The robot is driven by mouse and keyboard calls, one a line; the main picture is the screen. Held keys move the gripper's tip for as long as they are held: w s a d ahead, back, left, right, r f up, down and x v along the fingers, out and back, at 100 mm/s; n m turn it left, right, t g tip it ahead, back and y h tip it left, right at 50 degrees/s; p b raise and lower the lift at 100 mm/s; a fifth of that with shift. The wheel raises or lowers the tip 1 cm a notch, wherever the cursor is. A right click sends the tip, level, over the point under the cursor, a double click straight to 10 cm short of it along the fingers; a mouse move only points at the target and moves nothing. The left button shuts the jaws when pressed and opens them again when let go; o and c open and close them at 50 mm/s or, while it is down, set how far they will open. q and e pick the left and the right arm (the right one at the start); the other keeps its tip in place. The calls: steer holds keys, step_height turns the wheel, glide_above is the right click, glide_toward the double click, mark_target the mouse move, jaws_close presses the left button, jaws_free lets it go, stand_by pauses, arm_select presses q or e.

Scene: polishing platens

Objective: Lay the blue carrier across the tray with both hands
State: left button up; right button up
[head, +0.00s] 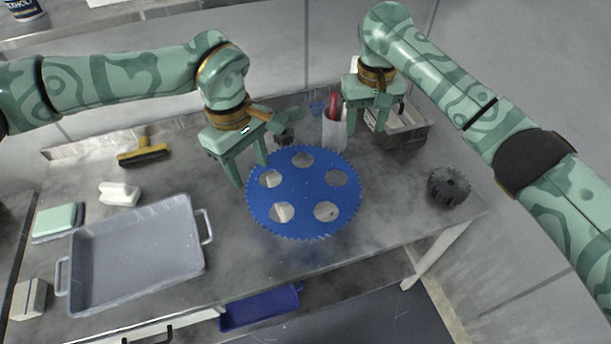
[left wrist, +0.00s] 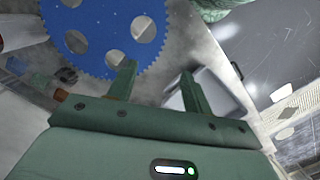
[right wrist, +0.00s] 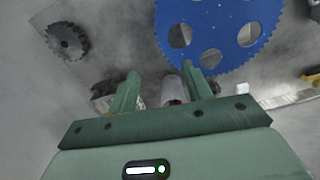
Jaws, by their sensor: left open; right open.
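The blue carrier (head: 303,184) is a toothed disc with several round holes, near the middle of the bench. It also shows in the left wrist view (left wrist: 95,25) and the right wrist view (right wrist: 220,22). The grey tray (head: 130,262) with two side handles lies to its left and looks empty. My left gripper (head: 252,172) is open beside the carrier's upper left rim, with nothing between its fingers. My right gripper (head: 367,122) is open and empty beyond the carrier's upper right side. I cannot tell whether the left fingers touch the rim.
A dark gear (head: 448,187) sits at the right. A white cup with a red-handled item (head: 334,128) and a grey bin (head: 402,132) stand behind the carrier. Bench is clear between tray and carrier.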

arm_select(q)
glide_toward(267, 223)
steer(key=f, duration=0.7)
steer(key=shift+s+d+f, duration=0.2)
steer(key=shift+s+d, duration=0.05)
steer(key=shift+d, duration=0.1)
arm_select(e)
step_height(267, 223, down, 16)
steer(key=shift+s+a+f, duration=0.1)
steer(key=shift+s+f, duration=0.05)
arm_select(q)
jaws_close()
arm_select(e)
jaws_close()
